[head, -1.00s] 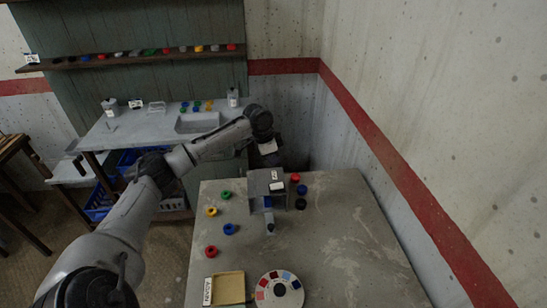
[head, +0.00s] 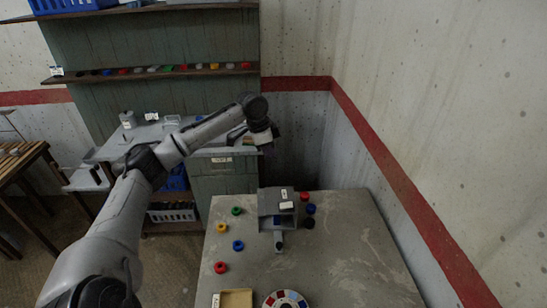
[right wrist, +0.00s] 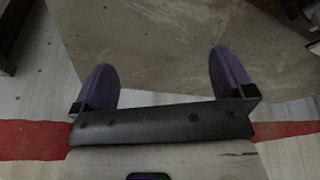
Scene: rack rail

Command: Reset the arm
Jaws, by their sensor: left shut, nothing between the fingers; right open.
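My left arm (head: 122,205) comes in from the left in the head view and reaches across toward the back of the grey table. Its gripper (head: 267,149) is small and dark at the arm's end, in front of the gap behind the table; it is shut and holds nothing. My right gripper (right wrist: 163,72) shows in the right wrist view with its two purple fingers wide apart and nothing between them. The right arm is not in the head view.
The grey table (head: 340,250) carries a grey box-like device (head: 270,205), several coloured rings or caps, a tan tray (head: 236,299) and a colour-sectored disc (head: 286,300). A workbench stands behind, with a shelf (head: 160,72) above. A wall with a red stripe (head: 400,183) bounds the right.

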